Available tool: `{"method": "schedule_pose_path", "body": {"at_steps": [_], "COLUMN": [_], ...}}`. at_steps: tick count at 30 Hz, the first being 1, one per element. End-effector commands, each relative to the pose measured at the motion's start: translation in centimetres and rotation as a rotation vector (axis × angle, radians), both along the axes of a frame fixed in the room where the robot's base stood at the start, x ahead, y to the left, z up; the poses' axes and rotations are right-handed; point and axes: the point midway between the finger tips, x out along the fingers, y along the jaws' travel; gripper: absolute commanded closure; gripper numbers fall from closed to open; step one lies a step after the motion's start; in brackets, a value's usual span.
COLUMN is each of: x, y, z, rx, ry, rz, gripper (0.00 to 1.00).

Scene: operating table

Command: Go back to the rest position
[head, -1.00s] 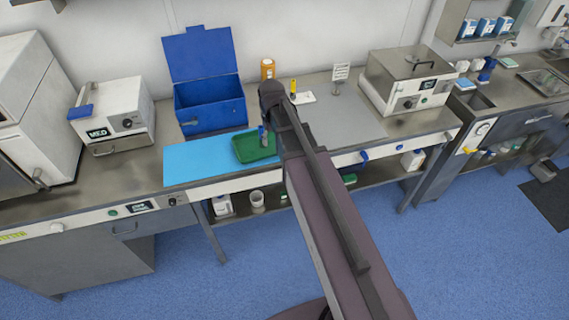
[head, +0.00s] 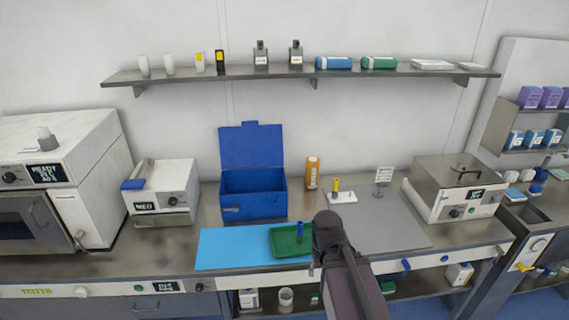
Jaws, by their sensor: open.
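My arm (head: 347,275) rises from the bottom of the head view, in front of the bench. My gripper is hidden behind my own arm, so its jaws do not show. A green tray (head: 283,248) lies on the light blue mat (head: 225,250), just left of my arm.
A blue box (head: 255,195) with its lid raised stands behind the mat. An orange bottle (head: 312,172) and a white holder with a yellow item (head: 338,195) stand to its right. Steel devices flank the bench, and a loaded wall shelf (head: 300,73) runs above.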

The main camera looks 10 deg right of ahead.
Motion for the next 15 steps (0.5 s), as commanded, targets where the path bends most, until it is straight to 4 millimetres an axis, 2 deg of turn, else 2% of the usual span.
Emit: {"method": "schedule_pose_path", "body": {"at_steps": [1,9,15], "x": [0.0,0.0,0.0], "y": [0.0,0.0,0.0], "z": [-1.1,-5.2,-7.3], "rx": [0.0,0.0,0.0], "ry": [0.0,0.0,0.0], "rz": [0.0,0.001,0.001], "gripper": [0.34,0.34,0.34]}}
